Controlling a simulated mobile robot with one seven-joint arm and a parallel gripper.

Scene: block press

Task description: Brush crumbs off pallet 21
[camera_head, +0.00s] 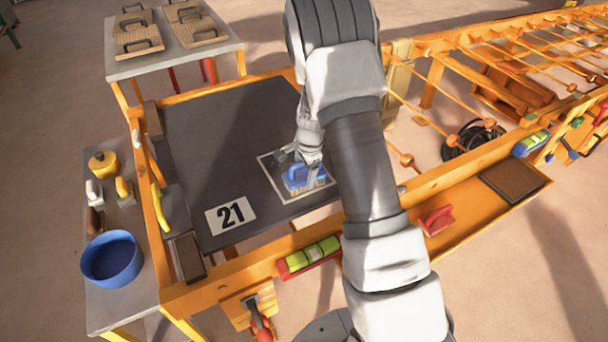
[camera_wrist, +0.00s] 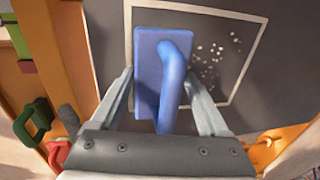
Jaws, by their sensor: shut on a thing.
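The dark pallet (camera_head: 220,130) lies in an orange frame and bears a white plate with the number 21 (camera_head: 231,214). A white outlined square (camera_head: 275,182) is marked near its right front part; its outline also shows in the wrist view (camera_wrist: 255,60). Pale crumbs (camera_wrist: 215,52) lie inside the outline, right of the brush in the wrist view. My gripper (camera_wrist: 165,95) is shut on the blue handle of a blue brush (camera_wrist: 148,52). The brush also shows in the head view (camera_head: 297,178), inside the outline. Its bristles are hidden in the wrist view, and I cannot tell whether they touch the pallet.
A side table at left holds a blue bowl (camera_head: 111,259), a yellow pot (camera_head: 103,163) and small tools. A back table (camera_head: 185,60) bears boards with handles. An orange roller conveyor (camera_head: 480,60) stands at right. A yellow-green block (camera_head: 314,254) lies along the front rail.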

